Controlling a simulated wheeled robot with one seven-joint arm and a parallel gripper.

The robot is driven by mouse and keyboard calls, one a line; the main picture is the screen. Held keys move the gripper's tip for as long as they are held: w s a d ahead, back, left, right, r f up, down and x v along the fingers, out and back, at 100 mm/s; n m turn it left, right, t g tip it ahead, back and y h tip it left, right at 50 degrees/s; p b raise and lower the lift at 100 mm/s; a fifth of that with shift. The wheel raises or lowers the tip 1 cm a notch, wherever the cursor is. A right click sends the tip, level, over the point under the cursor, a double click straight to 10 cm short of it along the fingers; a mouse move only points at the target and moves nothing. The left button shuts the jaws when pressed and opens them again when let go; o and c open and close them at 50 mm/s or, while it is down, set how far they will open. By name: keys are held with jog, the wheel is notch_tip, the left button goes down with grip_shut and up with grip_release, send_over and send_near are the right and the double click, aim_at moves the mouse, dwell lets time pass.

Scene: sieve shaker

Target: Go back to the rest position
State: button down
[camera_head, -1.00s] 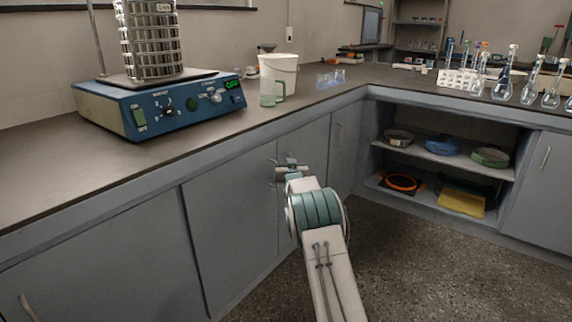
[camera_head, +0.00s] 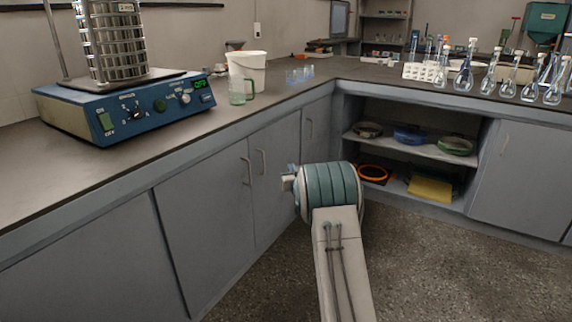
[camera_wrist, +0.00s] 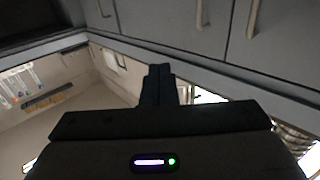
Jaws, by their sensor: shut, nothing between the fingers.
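My gripper shows in the wrist view (camera_wrist: 158,78) as two dark fingers pressed together with nothing between them. In the head view my arm rises from the bottom edge, and its teal-banded joint is in front of the grey cabinet doors. There the fingers are hidden behind or beyond that joint, and only a small pale part shows at its left. The arm is apart from the things on the counter.
The grey counter (camera_head: 62,183) runs along the left and back. It bears the blue sieve shaker (camera_head: 136,110) with its sieve stack (camera_head: 115,40), a white bucket (camera_head: 247,68), a green-tinted beaker (camera_head: 238,92) and flasks (camera_head: 463,72). An open shelf (camera_head: 405,186) holds pans. Floor at lower right is clear.

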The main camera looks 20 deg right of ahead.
jog(key=s+a+r+g+p, duration=0.35)
jog(key=s+r+p, duration=0.55)
jog(key=r, duration=0.3)
jog(key=s+a+r+g+p, duration=0.35)
jog(key=s+r+p, duration=0.45)
jog(key=r, duration=0.4)
jog(key=s+a+r+g+p, duration=0.2)
jog(key=s+p, duration=0.4)
jog(key=s, duration=0.6)
jog(key=s+a+r+g+y+p, duration=0.1)
jog(key=s+a+r+g+p, duration=0.2)
jog(key=s, duration=0.9)
jog(key=s+a+r+g+p, duration=0.3)
jog(key=s+r+p, duration=0.5)
jog(key=s, duration=0.3)
jog(key=shift+s+a+r+n+y+p, duration=0.3)
jog(key=shift+s+a+n+p, duration=0.1)
jog(key=shift+a+p, duration=0.15)
